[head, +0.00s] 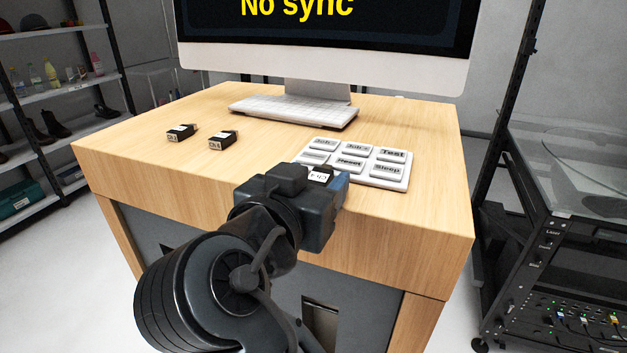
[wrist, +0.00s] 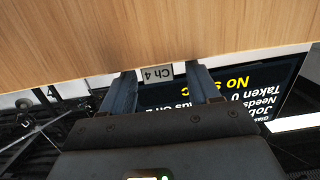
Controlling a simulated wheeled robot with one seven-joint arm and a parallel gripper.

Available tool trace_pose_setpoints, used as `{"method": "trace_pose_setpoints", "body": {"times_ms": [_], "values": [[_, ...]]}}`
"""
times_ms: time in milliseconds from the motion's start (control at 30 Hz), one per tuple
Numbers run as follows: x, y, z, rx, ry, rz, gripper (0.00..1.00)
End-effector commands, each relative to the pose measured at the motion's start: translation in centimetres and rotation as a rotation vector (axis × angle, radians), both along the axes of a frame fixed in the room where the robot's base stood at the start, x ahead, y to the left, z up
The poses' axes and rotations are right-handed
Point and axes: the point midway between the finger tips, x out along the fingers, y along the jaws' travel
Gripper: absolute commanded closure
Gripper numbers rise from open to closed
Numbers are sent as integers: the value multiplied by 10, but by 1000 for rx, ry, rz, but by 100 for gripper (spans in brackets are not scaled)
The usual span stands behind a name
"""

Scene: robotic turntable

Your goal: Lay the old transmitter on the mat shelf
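My gripper (head: 322,188) is over the front edge of the desk, beside the button pad. In the wrist view its two fingers (wrist: 160,86) stand on either side of a small block with a white "Ch 4" label (wrist: 158,73), seemingly a transmitter held between them. The label also shows at the gripper in the head view (head: 318,174); most of the block's body is hidden. Two similar black transmitters with white labels lie on the desk, the left one (head: 180,132) and the right one (head: 222,138). I cannot identify a mat shelf.
A button pad (head: 398,181) and a keyboard (head: 295,111) lie on the wooden desk (head: 130,150). A monitor (head: 400,69) behind reads "No sync". A shelf rack (head: 50,92) stands left. A black rack (head: 548,240) with a glass top and cabled box stands right, past a floor gap.

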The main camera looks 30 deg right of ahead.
Motion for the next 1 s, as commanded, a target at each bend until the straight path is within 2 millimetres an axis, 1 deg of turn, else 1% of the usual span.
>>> {"method": "trace_pose_setpoints", "body": {"times_ms": [233,400,467,800,900,1000], "values": [[0,0,1,0,0,0,39],[-1,2,10,0,0,2,39],[-7,13,8,0,-2,6,39],[-49,69,19,0,-2,4,39],[-58,82,22,1,-3,4,39],[-65,90,24,0,0,2,39]]}}
